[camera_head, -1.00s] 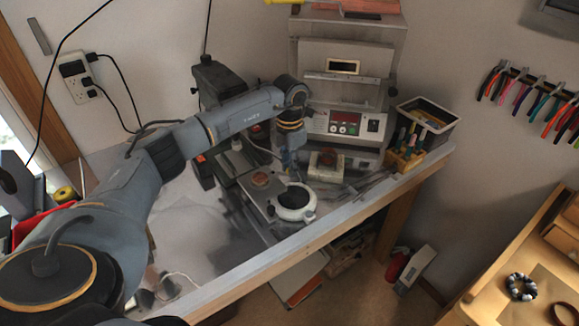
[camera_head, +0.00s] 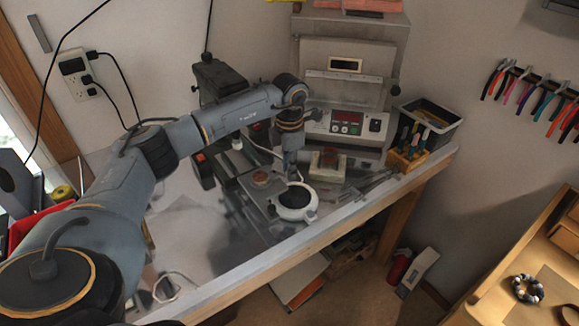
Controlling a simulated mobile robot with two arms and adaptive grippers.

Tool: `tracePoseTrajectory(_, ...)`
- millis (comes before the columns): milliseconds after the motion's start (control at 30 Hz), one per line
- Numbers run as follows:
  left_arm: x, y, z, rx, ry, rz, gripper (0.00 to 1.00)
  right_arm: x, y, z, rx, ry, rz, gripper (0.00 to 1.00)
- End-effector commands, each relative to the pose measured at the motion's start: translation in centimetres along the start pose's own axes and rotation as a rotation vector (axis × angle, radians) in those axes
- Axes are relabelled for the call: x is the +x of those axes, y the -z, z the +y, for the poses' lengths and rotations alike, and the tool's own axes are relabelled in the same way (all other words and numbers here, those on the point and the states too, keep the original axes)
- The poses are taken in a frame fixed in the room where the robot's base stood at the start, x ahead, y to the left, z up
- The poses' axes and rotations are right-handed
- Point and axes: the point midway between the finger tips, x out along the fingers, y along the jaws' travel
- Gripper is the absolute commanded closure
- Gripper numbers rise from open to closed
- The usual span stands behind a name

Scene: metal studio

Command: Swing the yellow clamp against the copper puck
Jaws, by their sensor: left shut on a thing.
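A round copper-brown puck (camera_head: 261,178) lies on a flat grey plate on the bench. My left gripper (camera_head: 292,174) points down just right of the puck, at the far rim of a white ring-shaped fixture (camera_head: 296,214) with a dark centre. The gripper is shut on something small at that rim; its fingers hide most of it. I cannot clearly make out a yellow clamp there. I cannot tell whether anything touches the puck. My right gripper is not in view.
A grey machine with a control panel (camera_head: 347,124) stands behind, with a pale block (camera_head: 327,166) before it. A tool holder (camera_head: 407,158) and a dark bin (camera_head: 430,117) are at the right. A black stand (camera_head: 218,82) rises behind my left arm.

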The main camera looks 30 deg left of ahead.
Motion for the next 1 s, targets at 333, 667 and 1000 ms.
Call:
tracePoseTrajectory(333,0.0,0.0,0.0,-0.001,-0.001,-0.001,0.59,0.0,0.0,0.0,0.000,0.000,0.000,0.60)
tracePoseTrajectory(667,-2.6,-0.1,0.1,-0.001,-0.004,-0.004,0.59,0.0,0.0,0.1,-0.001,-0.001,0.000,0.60)
tracePoseTrajectory(1000,-9.6,-0.1,0.0,0.000,-0.002,-0.004,0.59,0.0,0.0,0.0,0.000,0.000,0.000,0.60)
